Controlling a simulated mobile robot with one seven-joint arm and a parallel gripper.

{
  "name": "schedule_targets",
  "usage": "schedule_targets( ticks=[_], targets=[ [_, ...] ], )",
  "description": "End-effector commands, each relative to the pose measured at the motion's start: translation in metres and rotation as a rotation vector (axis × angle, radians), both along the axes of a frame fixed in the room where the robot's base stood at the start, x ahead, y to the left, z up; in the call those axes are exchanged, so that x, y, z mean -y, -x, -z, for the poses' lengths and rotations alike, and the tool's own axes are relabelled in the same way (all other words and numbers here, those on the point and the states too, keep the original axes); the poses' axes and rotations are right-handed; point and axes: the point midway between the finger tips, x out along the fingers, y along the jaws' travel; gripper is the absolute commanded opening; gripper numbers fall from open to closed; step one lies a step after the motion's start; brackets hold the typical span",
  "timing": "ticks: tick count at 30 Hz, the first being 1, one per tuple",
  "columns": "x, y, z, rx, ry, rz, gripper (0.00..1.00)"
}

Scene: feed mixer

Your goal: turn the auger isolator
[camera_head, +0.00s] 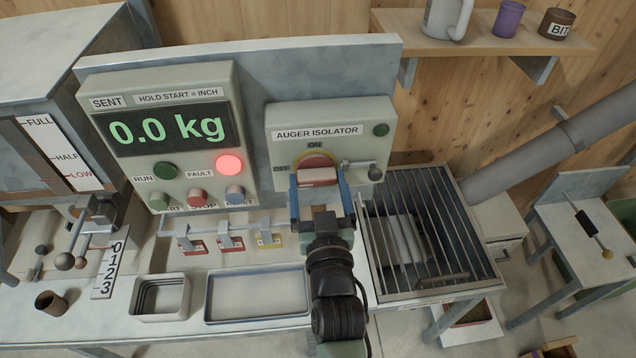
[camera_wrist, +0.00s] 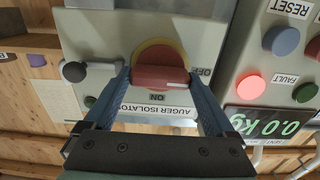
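The auger isolator is a grey-green box (camera_head: 375,112) with a red handle (camera_head: 318,178) on a yellow ring, marked ON above and OFF to the left. The handle lies crosswise; in the wrist view the red handle (camera_wrist: 160,78) has a pale mark at its end toward OFF. My gripper (camera_head: 320,192) is in front of it, with one blue finger beside each end of the handle.
A control panel (camera_head: 165,178) on the left reads 0.0 kg, with a red fault lamp (camera_head: 229,165) lit. A small lever with a dark knob (camera_head: 375,173) sits close right of the handle. Tags hang from a rail (camera_head: 215,228) below left. A barred hopper grate (camera_head: 425,230) stands at right.

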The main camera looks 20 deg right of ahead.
Motion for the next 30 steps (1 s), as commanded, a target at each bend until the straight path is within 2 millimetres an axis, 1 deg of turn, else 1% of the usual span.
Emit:
schedule_targets(
  ticks=[1, 3, 4, 11, 17, 23, 30],
  targets=[
    [0.0, 0.0001, 0.0001, 0.0, 0.0, 0.0, 0.51],
    [-0.0001, 0.0002, 0.0001, 0.0, 0.0, 0.0, 0.39],
    [-0.0001, 0.0002, 0.0001, 0.0, 0.0, 0.0, 0.34],
    [-0.0001, 0.0002, 0.0, 0.005, -0.019, 0.0, 0.34],
    [-0.0002, 0.0002, -0.0001, 0.027, -0.098, 0.0, 0.34],
    [0.0, 0.0002, -0.0001, 0.067, -0.245, 0.0, 0.34],
    [0.0001, 0.0003, -0.0007, 0.131, -0.463, 0.001, 0.34]
  ],
)
